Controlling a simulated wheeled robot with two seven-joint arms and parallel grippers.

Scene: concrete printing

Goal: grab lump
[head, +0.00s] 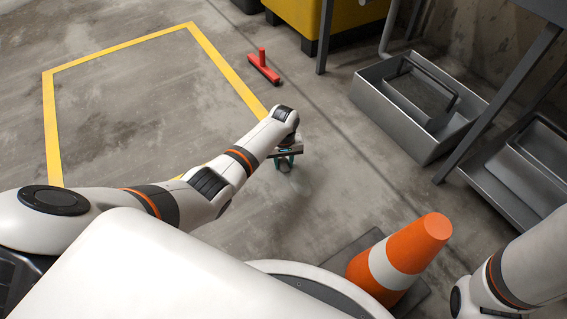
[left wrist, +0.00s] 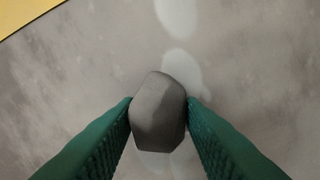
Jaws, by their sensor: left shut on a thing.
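A grey, faceted lump (left wrist: 159,112) sits between the two green ridged fingers of my left gripper (left wrist: 159,104) in the left wrist view. Both fingers touch its sides, so the gripper is shut on it. In the head view my left gripper (head: 285,161) points down at the concrete floor near the middle of the picture, just right of the yellow line. The lump is hard to make out there. I cannot tell whether it touches the floor. My right arm shows at the lower right, but its gripper is not in view.
A yellow floor marking (head: 120,43) outlines an area at left. A red T-shaped tool (head: 264,68) lies beyond my left gripper. An orange and white cone (head: 400,258) stands at lower right. A grey bin (head: 400,112) stands at upper right. The floor around the gripper is clear.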

